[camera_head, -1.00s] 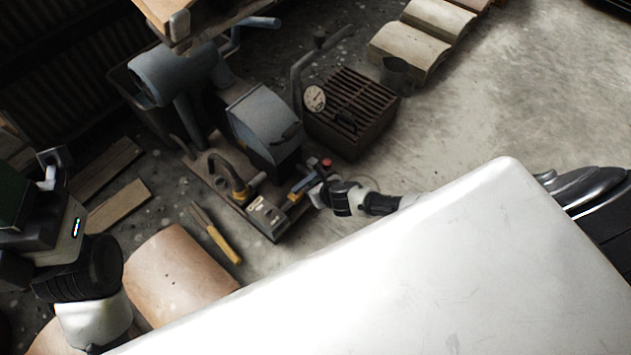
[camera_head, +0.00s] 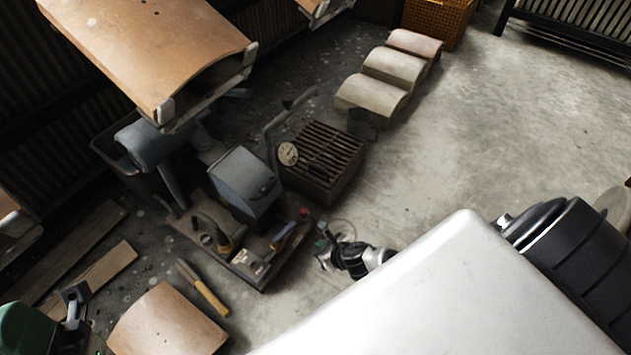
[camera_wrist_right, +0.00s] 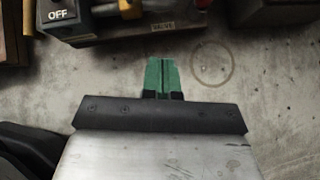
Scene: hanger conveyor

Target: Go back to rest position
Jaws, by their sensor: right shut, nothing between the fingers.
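My right gripper (camera_head: 323,246) is by the right end of the machine base, over the grey floor, with nothing held. In the right wrist view its two green fingers (camera_wrist_right: 161,76) are pressed together and empty, pointing at a dark base (camera_wrist_right: 150,28) with an "OFF" label. A strip of floor shows between the fingertips and that base. My left gripper (camera_head: 74,296) is at the lower left edge of the head view, beside a green part of my left arm. Most of that arm is cut off, and its finger opening is not clear.
A machine base (camera_head: 262,268) carries a grey-blue housing (camera_head: 246,186). A slatted box (camera_head: 320,165) stands behind it. A curved tan panel (camera_head: 150,50) hangs above. Another curved panel (camera_head: 167,322) and a yellow-handled tool (camera_head: 210,298) lie in front. Open floor (camera_head: 470,150) lies to the right.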

